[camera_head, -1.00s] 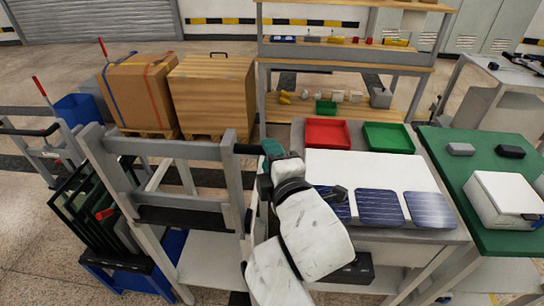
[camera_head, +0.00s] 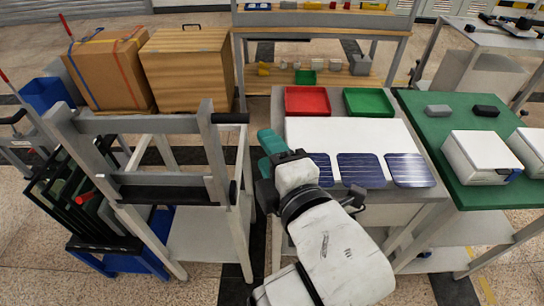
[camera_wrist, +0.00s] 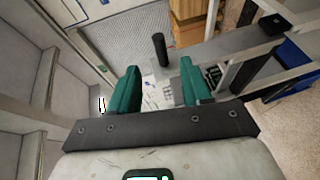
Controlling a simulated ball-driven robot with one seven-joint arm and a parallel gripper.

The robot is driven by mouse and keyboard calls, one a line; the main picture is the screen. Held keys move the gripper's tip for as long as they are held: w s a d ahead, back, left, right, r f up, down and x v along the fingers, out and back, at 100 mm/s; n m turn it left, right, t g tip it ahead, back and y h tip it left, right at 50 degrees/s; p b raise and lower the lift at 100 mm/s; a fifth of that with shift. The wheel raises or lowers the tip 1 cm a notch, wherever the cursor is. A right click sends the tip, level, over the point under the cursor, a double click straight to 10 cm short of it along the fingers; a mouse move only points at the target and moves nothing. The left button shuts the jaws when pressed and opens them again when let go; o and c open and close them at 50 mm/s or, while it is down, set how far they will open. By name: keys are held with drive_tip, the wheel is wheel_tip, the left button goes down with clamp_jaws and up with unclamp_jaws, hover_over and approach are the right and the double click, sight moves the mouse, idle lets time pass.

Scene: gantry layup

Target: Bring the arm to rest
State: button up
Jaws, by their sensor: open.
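My gripper (camera_head: 270,143) shows in the head view at the left edge of the work table, with teal fingers pointing away and left. In the wrist view my gripper (camera_wrist: 157,88) has its two teal fingers well apart, with nothing between them. My white arm reaches up from the bottom of the head view and covers part of the table's front. Three dark blue solar cells (camera_head: 361,171) lie in a row on the table's front part; the left one is partly hidden by my wrist.
A grey frame stand (camera_head: 160,124) is close left of my gripper. A red tray (camera_head: 307,101) and a green tray (camera_head: 369,102) sit at the table's back. A green-topped bench (camera_head: 430,133) with white boxes (camera_head: 484,157) adjoins on the right. Cartons (camera_head: 108,70) stand behind left.

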drive_tip(key=shift+s+d+r, duration=0.1)
drive_tip(key=shift+s+d, duration=0.1)
drive_tip(key=shift+s, duration=0.25)
drive_tip(key=s+d+f+m+g+h, duration=0.35)
drive_tip(key=d+f+m, duration=0.25)
drive_tip(key=d+f, duration=0.3)
drive_tip(key=s+d+f+m+g+h, duration=0.3)
drive_tip(key=d+f+m, duration=0.35)
drive_tip(key=f, duration=0.55)
drive_tip(key=s+d+f+m+g, duration=0.3)
drive_tip(key=s+d+f+m, duration=0.1)
drive_tip(key=s, duration=0.5)
drive_tip(key=s+d+f+m+g, duration=0.4)
drive_tip(key=s+d+f, duration=0.3)
drive_tip(key=s, duration=0.2)
drive_tip(key=shift+s+m, duration=0.25)
drive_tip(key=shift+m, duration=0.4)
drive_tip(key=shift+a+g+y, duration=0.1)
drive_tip(key=shift+g+y, duration=0.15)
